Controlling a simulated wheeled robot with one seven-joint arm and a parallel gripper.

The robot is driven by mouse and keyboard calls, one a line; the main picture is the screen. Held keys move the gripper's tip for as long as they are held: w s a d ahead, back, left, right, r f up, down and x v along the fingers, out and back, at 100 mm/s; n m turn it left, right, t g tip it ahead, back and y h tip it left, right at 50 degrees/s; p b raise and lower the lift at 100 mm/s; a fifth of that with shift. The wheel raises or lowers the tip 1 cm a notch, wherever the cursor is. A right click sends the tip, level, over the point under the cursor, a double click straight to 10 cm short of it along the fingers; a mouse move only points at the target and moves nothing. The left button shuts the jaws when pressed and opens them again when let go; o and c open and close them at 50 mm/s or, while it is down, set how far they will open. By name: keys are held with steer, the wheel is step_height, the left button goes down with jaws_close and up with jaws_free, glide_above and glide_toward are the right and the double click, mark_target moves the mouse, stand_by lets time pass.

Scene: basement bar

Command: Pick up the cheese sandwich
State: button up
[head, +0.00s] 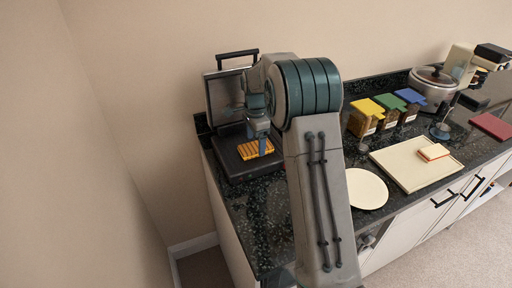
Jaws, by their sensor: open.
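An orange-yellow sandwich with dark grill stripes (250,151), which looks like the cheese sandwich, lies on the lower plate of an open sandwich press (238,168) at the left end of the counter. My gripper (259,142) is open and points down at the sandwich from just above. One finger shows in front of the sandwich's right part. I cannot tell whether the fingers touch it, and the other finger is hard to make out. A second, smaller bread-like piece with an orange edge (434,152) lies on a cream board (400,166) at the right.
The press lid (216,95) stands up behind my gripper. A round cream plate (366,189) lies right of my arm. Yellow, green and blue-lidded containers (388,109), a cooker (434,88) and a dark red board (491,126) stand farther right. The counter's front left (262,235) is clear.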

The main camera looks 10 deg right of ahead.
step_height(320, 180, down, 2)
steer(key=shift+c, duration=0.4)
steer(key=c, duration=1.1)
steer(key=shift+r, duration=0.1)
